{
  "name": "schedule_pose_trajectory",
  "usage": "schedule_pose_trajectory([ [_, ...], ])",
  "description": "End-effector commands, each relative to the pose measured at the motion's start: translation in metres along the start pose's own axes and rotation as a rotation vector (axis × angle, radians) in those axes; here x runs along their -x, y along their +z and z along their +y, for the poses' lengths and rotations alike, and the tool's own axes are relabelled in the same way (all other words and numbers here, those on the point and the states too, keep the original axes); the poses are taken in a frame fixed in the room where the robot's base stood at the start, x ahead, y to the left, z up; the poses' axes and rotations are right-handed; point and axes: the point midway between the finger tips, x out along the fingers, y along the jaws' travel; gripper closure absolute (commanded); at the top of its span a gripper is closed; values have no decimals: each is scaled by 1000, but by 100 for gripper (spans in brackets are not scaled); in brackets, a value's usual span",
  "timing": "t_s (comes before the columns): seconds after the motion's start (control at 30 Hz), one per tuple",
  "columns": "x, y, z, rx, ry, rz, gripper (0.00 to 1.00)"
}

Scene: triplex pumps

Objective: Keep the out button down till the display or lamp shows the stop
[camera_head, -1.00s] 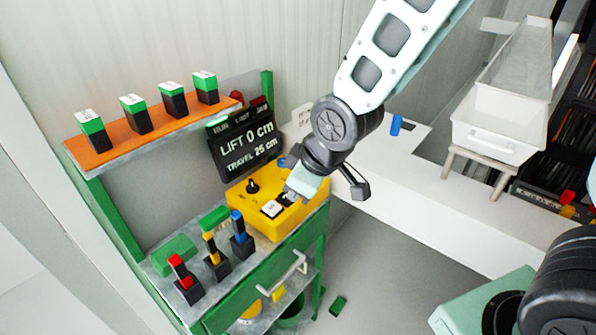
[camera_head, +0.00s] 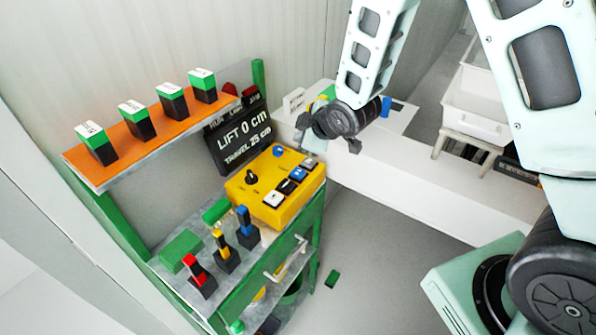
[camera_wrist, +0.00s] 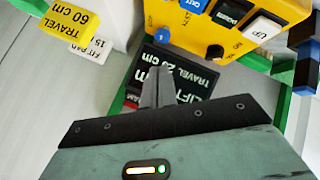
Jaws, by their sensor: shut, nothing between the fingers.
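The yellow control box (camera_head: 255,199) sits on the green bench. A row of buttons runs along its front: white, black, blue and a pale one. The blue out button (camera_head: 298,174) is uncovered; it also shows at the top edge of the wrist view (camera_wrist: 193,5), labelled OUT. The black display (camera_head: 240,142) reads "LIFT 0 cm" and "TRAVEL 25 cm". My gripper (camera_wrist: 155,88) is shut and empty, clear of the buttons. In the wrist view its fingers hide part of the display.
A black knob (camera_head: 251,177) and a blue knob (camera_head: 278,152) stand on the box. Red, yellow and blue levers (camera_head: 245,225) stand at the bench front. Several green-topped blocks stand on an orange shelf (camera_head: 150,143). A white ledge (camera_head: 420,172) lies to the right.

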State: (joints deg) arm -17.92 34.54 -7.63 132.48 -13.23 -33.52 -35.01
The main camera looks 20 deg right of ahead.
Motion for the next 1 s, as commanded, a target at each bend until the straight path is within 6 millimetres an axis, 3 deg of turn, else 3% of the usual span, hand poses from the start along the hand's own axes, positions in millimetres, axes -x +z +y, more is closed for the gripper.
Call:
schedule_pose_trajectory([
  [0.27,-15,10,-11,0,-1,0,100],
  [0.7,-56,41,-41,-1,0,0,100],
  [1.0,-61,44,-45,-1,0,0,100],
])
